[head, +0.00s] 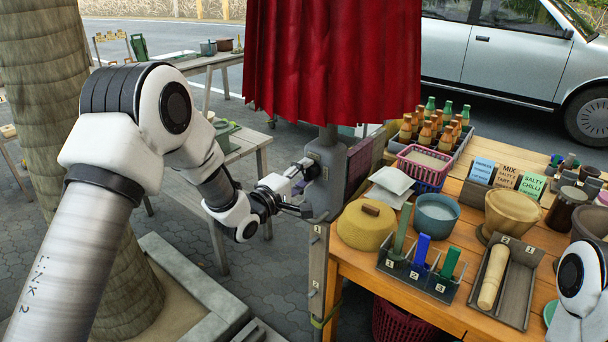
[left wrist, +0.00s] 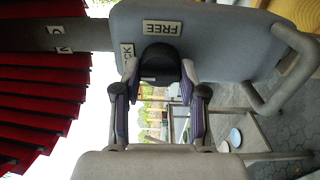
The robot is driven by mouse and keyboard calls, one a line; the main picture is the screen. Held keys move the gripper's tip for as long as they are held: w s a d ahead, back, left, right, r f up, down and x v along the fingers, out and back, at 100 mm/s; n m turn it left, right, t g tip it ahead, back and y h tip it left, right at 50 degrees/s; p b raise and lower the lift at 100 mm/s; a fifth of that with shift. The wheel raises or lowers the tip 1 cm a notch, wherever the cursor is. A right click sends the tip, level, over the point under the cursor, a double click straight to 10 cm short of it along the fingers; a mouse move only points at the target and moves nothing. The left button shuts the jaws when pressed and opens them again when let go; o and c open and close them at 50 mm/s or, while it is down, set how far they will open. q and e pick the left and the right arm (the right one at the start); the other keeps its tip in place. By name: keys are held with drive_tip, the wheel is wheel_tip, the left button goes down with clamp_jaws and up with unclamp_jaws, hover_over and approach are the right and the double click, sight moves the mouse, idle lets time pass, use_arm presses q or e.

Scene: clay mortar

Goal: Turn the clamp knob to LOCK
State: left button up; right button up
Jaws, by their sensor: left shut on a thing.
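The clamp (head: 333,160) is a grey housing on the post under the red canopy, at the table's left corner. In the left wrist view its grey face (left wrist: 220,40) fills the top. It bears an upside-down FREE label (left wrist: 161,28) and a partly hidden label ending in "CK" (left wrist: 127,52). The dark clamp knob (left wrist: 160,64) sits below FREE and right of the other label. My left gripper (head: 304,188) reaches the housing from the left. In the left wrist view its fingers (left wrist: 159,78) are shut on the knob, one on each side. The knob's pointer direction cannot be told.
A bent grey handle (left wrist: 292,68) sticks out beside the clamp face. The wooden table (head: 395,302) right of the clamp carries a yellow lidded pot (head: 366,226), a blue bowl (head: 436,215) and a numbered holder (head: 415,272). A tree trunk (head: 60,90) stands at left.

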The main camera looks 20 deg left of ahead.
use_arm(q)
drive_tip(key=o, duration=1.1)
drive_tip(key=shift+a, duration=0.1)
drive_tip(key=v, duration=1.2)
